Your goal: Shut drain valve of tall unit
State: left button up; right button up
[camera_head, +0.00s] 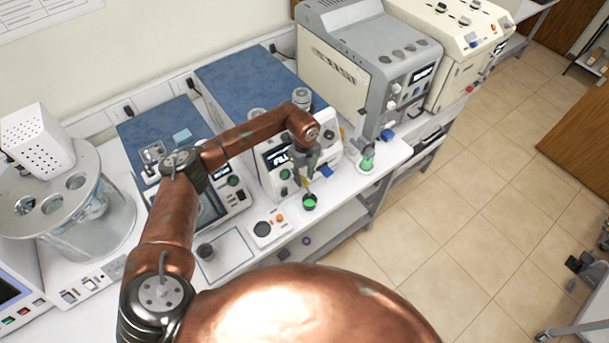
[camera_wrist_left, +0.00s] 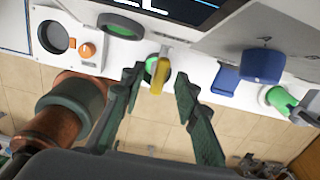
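My left gripper (camera_head: 306,176) hangs in front of the white bench unit with the dark screen (camera_head: 276,157). In the left wrist view its two dark fingers (camera_wrist_left: 159,88) are apart, with a yellow lever (camera_wrist_left: 158,78) in the gap between them. Touching cannot be told. A cup with green liquid (camera_head: 309,202) is below the lever; its green also shows in the wrist view (camera_wrist_left: 151,66). The tall grey unit (camera_head: 355,50) stands to the right, with a blue knob (camera_head: 387,134) above a green-filled flask (camera_head: 367,162). My right gripper is out of view.
A blue lever (camera_wrist_left: 227,78) is right of the fingers in the wrist view. A cream unit (camera_head: 462,40) stands farther right.

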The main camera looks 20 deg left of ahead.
pick_arm(q)
jog(key=c, duration=0.4)
grip_shut()
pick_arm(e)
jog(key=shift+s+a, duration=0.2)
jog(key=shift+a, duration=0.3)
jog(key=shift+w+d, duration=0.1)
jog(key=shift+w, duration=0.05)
